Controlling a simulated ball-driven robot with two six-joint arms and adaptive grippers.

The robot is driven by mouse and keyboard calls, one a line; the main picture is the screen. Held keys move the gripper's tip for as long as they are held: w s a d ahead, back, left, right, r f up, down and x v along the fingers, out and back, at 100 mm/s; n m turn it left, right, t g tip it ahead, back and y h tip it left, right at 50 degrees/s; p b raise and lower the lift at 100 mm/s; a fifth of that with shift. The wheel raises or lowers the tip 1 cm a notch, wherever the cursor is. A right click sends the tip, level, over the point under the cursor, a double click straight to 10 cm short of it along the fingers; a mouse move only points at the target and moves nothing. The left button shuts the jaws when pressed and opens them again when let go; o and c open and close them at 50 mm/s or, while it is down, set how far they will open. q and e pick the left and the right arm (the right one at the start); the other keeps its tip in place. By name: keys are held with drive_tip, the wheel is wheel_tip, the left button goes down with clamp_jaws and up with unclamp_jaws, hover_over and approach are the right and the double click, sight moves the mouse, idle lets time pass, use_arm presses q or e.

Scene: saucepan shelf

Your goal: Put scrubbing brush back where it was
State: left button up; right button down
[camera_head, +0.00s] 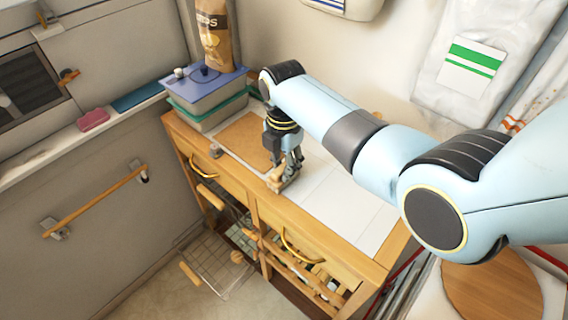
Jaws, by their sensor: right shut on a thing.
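My right gripper (286,168) points down over the top of the wooden cabinet (345,213), near its front edge. It is shut on a small light-wood piece, which looks like the scrubbing brush (276,181). The gripper fingers hide part of the brush, so its bristles and exact shape cannot be told. The brush is at or just above the cabinet top; I cannot tell whether it touches. My left gripper is not in view.
A lidded grey box (205,103) and a brown bag (214,35) stand at the back left. A brown board (243,136) lies left of my gripper. White tiles to the right are clear. A wire basket (215,262) sticks out below. A pink sponge (93,119) lies on the left ledge.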

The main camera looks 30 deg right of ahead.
drive_tip(key=c, duration=1.1)
unclamp_jaws()
drive_tip(key=shift+f, duration=0.1)
wheel_tip(320, 180, up, 12)
drive_tip(key=p, duration=0.1)
